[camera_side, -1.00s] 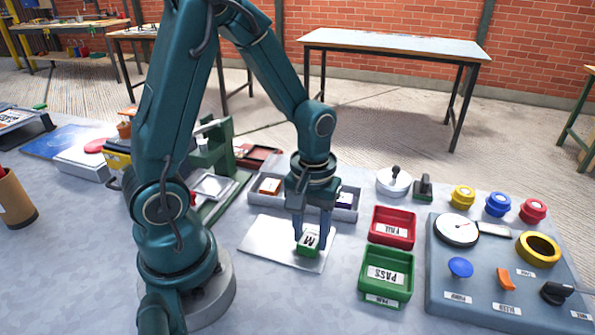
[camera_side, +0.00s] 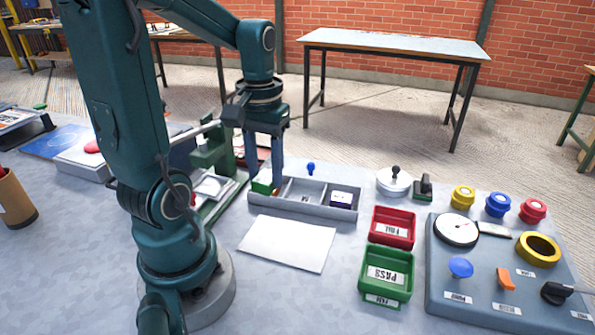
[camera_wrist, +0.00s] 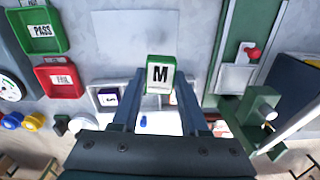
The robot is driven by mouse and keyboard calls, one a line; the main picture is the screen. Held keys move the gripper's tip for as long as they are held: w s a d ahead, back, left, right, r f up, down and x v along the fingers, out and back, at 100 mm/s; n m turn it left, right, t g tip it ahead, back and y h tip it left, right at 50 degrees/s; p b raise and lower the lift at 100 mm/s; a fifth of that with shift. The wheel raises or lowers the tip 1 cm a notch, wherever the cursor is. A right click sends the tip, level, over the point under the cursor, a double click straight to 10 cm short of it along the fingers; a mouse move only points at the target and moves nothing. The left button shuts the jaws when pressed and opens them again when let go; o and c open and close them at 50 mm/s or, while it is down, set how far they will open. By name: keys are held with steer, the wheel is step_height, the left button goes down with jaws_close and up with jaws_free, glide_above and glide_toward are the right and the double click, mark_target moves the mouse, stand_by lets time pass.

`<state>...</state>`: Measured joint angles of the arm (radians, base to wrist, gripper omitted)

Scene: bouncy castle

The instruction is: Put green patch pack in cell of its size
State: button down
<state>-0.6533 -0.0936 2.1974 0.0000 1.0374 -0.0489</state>
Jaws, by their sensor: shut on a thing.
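My gripper (camera_side: 268,178) is shut on the green patch pack (camera_side: 262,187), at the left end of the grey divided tray (camera_side: 330,214). In the wrist view the pack (camera_wrist: 160,75) shows a white face with a black M, between my fingertips (camera_wrist: 160,92). I cannot tell from the side view how high the pack is above the left cell; my gripper and the pack hide most of that cell. The middle cell (camera_side: 300,188) looks open, with a small label. A purple pack with a white label (camera_side: 341,199) lies in the right cell.
A bare white sheet (camera_side: 287,243) lies in front of the tray. A red bin (camera_side: 392,227) and a green PASS bin (camera_side: 386,275) stand right of it, beside a control panel (camera_side: 500,270). A blue-headed pin (camera_side: 311,168) stands behind the tray. A green press (camera_side: 212,150) stands left.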

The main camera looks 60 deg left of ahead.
steer(key=shift+s+a+r, duration=0.35)
steer(key=shift+a+r, duration=0.1)
steer(key=shift+a, duration=0.2)
steer(key=shift+s+a+r, duration=0.1)
steer(key=shift+a+r, duration=0.05)
steer(key=shift+r, duration=0.95)
steer(key=shift+s+a+r, duration=0.1)
steer(key=shift+r, duration=1)
